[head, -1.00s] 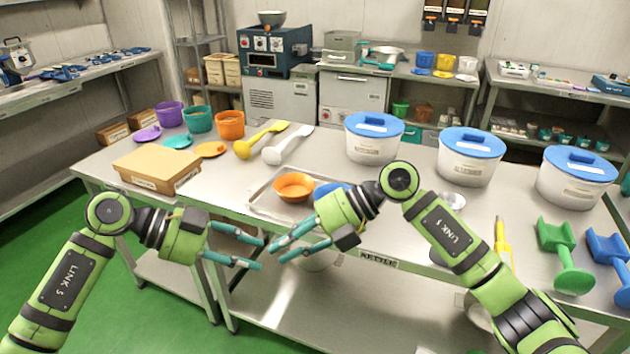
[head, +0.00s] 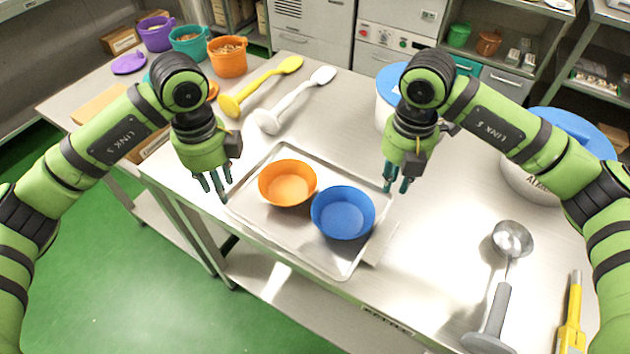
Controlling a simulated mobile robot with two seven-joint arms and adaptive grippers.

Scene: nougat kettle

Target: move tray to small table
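A shallow metal tray (head: 290,238) lies on the steel table. An orange bowl (head: 288,184) and a blue bowl (head: 343,213) stand in it, side by side. My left gripper (head: 213,190) points down at the tray's left corner, with a gap between its fingers. My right gripper (head: 397,183) points down at the tray's right corner, its fingers also apart. Both look open; I cannot tell whether the fingertips touch the rim. I cannot make out a separate small table in this view.
A ladle (head: 500,290) and a yellow-handled tool (head: 572,320) lie further right. White and yellow spoons (head: 290,100) lie behind the tray. A white blue-lidded tub (head: 535,185) stands behind my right arm.

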